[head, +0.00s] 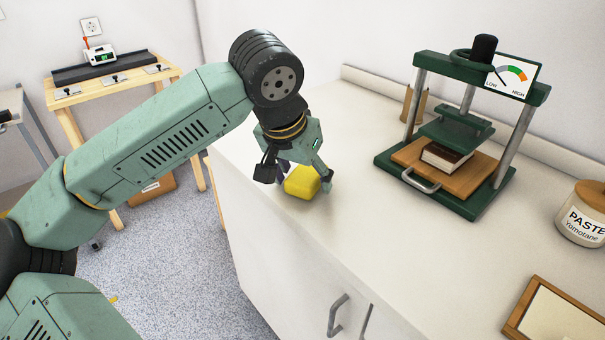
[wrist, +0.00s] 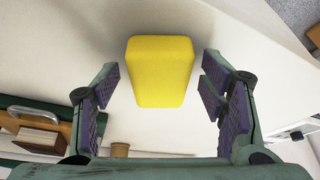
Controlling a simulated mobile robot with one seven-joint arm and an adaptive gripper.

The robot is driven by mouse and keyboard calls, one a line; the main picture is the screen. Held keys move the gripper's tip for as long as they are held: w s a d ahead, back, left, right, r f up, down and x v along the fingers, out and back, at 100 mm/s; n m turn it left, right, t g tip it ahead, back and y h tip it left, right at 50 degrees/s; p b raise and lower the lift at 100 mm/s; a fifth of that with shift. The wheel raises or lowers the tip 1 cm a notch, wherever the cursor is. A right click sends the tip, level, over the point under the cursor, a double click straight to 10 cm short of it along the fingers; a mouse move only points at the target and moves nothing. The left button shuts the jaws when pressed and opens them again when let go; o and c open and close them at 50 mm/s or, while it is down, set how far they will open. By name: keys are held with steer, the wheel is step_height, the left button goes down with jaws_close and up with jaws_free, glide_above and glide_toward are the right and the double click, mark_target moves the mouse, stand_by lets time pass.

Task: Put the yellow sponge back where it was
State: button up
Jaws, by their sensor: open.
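The yellow sponge (head: 302,182) is at the left end of the white counter in the head view, near its front edge. It also shows in the wrist view (wrist: 160,70), between the two fingers and a little beyond their tips. My gripper (head: 306,180) is above and around the sponge, pointing down. In the wrist view my gripper (wrist: 160,88) is open, with a clear gap on each side of the sponge. Part of the sponge is hidden behind a finger in the head view.
A green press (head: 384,160) with a book (head: 446,155) on a wooden board stands on the counter (head: 345,240) to the right. A paste jar (head: 583,214) and a wooden frame (head: 555,315) are farther right. The counter between sponge and press is clear.

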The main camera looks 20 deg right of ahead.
steer(key=shift+r+p, duration=0.25)
steer(key=shift+p, duration=0.05)
steer(key=v, duration=1.2)
steer(key=shift+b, duration=0.3)
